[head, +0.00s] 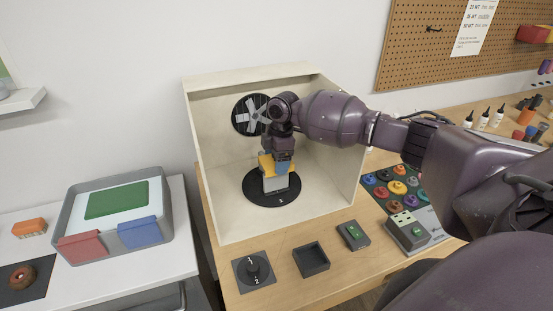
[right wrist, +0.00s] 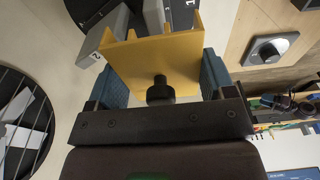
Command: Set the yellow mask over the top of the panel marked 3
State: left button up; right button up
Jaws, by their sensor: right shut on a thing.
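My right gripper (head: 277,164) is inside the open-fronted booth (head: 222,220), shut on the yellow mask (head: 265,163). In the right wrist view the yellow mask (right wrist: 155,62) sits between the two blue fingers, with a black knob on its near side. In the head view the mask is at the top of a light grey panel (head: 275,184) on the black turntable (head: 257,196). In the right wrist view grey panels show beyond the mask, one marked 2 (right wrist: 97,56). I cannot read a 3 on any panel, nor tell whether the mask rests on one. My left gripper is not in view.
A slatted black fan disc (head: 243,116) is on the booth's back wall close to my wrist. In front stand a dial (head: 254,270), an empty black tray (head: 311,260) and small boxes (head: 353,235). A grey bin (head: 66,240) stands left.

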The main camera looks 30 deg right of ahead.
jog(key=shift+f, duration=1.2)
jog(key=shift+s+f, duration=0.2)
jog(key=shift+f, duration=0.15)
jog(key=shift+s+a+f, duration=0.15)
jog(key=shift+s+f, duration=0.1)
jog(key=shift+f, duration=0.3)
dwell(0.3)
jog(key=shift+r, duration=0.1)
jog(key=shift+w+r, duration=0.2)
jog(key=shift+r, duration=0.35)
jog(key=shift+w+r, duration=0.15)
jog(key=shift+r, duration=0.4)
jog(key=shift+w+r, duration=0.1)
jog(key=shift+r, duration=2.9)
